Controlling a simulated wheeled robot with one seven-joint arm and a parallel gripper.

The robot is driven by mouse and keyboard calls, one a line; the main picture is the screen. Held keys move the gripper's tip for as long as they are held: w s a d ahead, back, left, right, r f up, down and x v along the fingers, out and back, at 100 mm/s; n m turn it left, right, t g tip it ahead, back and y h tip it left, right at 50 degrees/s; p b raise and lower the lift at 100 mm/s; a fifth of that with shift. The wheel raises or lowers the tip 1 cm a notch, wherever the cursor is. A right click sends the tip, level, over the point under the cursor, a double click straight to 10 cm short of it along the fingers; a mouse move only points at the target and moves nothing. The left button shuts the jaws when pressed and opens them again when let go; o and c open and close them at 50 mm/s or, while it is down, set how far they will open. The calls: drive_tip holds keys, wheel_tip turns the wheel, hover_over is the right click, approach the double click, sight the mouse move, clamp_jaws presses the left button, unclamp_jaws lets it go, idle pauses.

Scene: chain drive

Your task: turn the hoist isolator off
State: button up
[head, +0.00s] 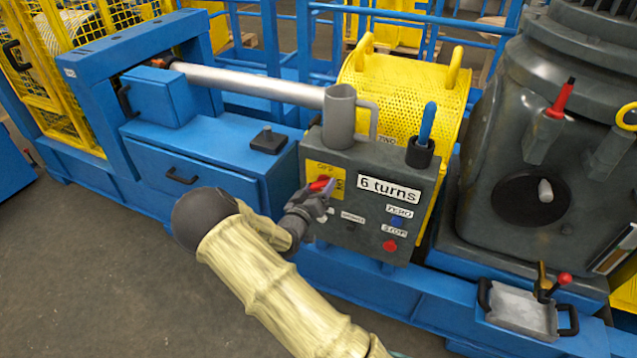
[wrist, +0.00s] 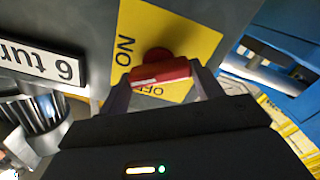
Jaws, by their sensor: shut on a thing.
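The hoist isolator is a red handle (head: 321,184) on a yellow plate (head: 338,184) marked OFF at the top and ON at the right, on the dark grey control box (head: 350,235). In the wrist view the red handle (wrist: 161,73) lies between my fingertips, with the yellow plate (wrist: 190,38) behind it. My gripper (head: 319,193), also in the wrist view (wrist: 160,84), is shut on the handle. In the head view the handle lies nearly level, one end towards ON.
The box carries a "6 turns" label (head: 389,190), a blue button (head: 397,222) and a red stop button (head: 390,245). A grey mug (head: 340,118) and a holder with a blue-handled tool (head: 427,125) stand on top. Blue machine frames surround it; floor is clear front left.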

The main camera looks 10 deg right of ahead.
drive_tip(key=n+p, duration=0.2)
drive_tip(key=n, duration=0.3)
drive_tip(key=shift+w+a+n+p, duration=0.1)
drive_tip(key=shift+a+n+p, duration=0.05)
drive_tip(key=shift+n+p, duration=0.15)
drive_tip(key=n+p, duration=0.1)
drive_tip(key=n, duration=0.5)
drive_tip(key=shift+f, duration=0.15)
drive_tip(key=o, duration=1)
drive_tip(key=v, duration=1.7)
drive_tip(key=shift+a, duration=0.15)
